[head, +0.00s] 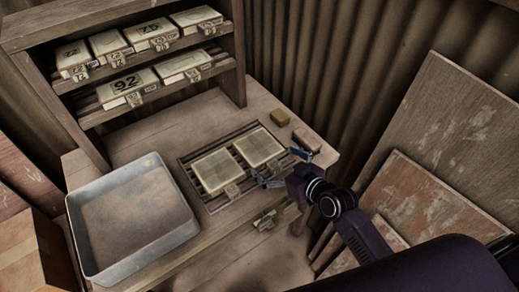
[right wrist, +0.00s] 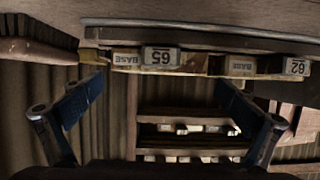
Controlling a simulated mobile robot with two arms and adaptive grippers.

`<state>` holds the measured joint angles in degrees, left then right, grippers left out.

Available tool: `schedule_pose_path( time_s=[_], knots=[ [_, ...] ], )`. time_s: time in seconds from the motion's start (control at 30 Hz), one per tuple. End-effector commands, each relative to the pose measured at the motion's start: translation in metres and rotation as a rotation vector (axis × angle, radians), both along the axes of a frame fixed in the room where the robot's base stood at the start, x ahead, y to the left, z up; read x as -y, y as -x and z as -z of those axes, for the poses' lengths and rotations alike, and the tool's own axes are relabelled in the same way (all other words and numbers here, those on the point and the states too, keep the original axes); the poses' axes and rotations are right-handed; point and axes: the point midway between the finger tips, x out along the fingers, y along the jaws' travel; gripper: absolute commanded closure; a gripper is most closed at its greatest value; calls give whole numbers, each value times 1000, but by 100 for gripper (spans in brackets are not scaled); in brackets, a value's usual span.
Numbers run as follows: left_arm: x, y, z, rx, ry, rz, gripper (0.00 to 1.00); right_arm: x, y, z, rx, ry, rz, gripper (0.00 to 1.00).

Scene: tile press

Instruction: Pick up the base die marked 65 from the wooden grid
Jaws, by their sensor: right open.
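The base die marked 65 lies on the wooden grid (head: 190,183); in the head view it is the right one of two pale dies (head: 258,147). Its number is too small to read there. In the right wrist view, which looks upside down, its 65 tag (right wrist: 160,57) shows left of centre, beyond the fingers. The other die (head: 213,168) carries a tag reading 62 (right wrist: 296,67). My right gripper (head: 280,167) is open and empty, just in front of the 65 die, fingers apart. My left gripper is not in view.
A metal tray (head: 184,233) stands left of the grid. A shelf rack (head: 236,93) behind holds several dies, one marked 92. Leaning boards (head: 450,130) stand at right.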

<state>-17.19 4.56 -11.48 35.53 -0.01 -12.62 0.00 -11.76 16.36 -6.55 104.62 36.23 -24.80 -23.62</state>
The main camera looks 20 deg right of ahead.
Motion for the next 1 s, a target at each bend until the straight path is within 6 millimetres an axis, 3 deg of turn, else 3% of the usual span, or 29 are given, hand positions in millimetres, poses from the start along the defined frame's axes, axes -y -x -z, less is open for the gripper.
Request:
schedule_pose_path(
  time_s=[0.57, 0.9, 1.0],
  knots=[
    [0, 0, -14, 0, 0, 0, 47, -19, -57, 14, -2, -1, -1, 0],
    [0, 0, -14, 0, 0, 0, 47, -21, -61, 18, -3, 0, -1, 0],
    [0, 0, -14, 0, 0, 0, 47, -21, -61, 18, -3, 1, -1, 10]
  ],
)
